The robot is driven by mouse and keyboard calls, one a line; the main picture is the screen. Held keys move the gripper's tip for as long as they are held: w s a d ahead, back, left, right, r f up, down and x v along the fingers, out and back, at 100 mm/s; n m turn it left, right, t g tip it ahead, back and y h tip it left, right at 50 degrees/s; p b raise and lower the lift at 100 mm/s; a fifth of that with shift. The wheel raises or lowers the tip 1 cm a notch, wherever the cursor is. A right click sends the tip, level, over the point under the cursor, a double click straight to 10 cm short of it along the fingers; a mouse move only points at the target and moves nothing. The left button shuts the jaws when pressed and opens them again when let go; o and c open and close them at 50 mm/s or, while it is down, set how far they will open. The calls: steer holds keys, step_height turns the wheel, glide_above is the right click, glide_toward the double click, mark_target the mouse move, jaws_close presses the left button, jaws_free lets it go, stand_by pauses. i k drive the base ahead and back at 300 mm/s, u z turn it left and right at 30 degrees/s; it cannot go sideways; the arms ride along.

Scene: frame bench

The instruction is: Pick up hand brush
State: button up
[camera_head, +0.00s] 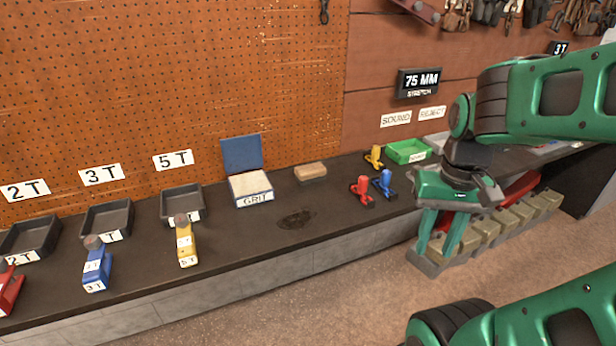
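A small tan block (310,171) with a flat top lies on the dark bench, just right of the grit box; it looks like the hand brush, but its bristles cannot be made out. Nothing touches it. My gripper (440,255) hangs at the right, fingers pointing down and apart, with nothing seen between them. It appears in front of the bench edge, well to the right of the brush.
The bench (330,215) has a dark stain in its middle. A grit box (251,188) with a raised blue lid stands left of the brush. Red, blue and yellow clamps (362,188) and a green tray (408,150) stand right. Black trays (182,204) line the left.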

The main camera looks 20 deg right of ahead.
mark_target(309, 175)
steer(key=z, duration=0.05)
steer(key=i, duration=1)
steer(key=u, duration=0.05)
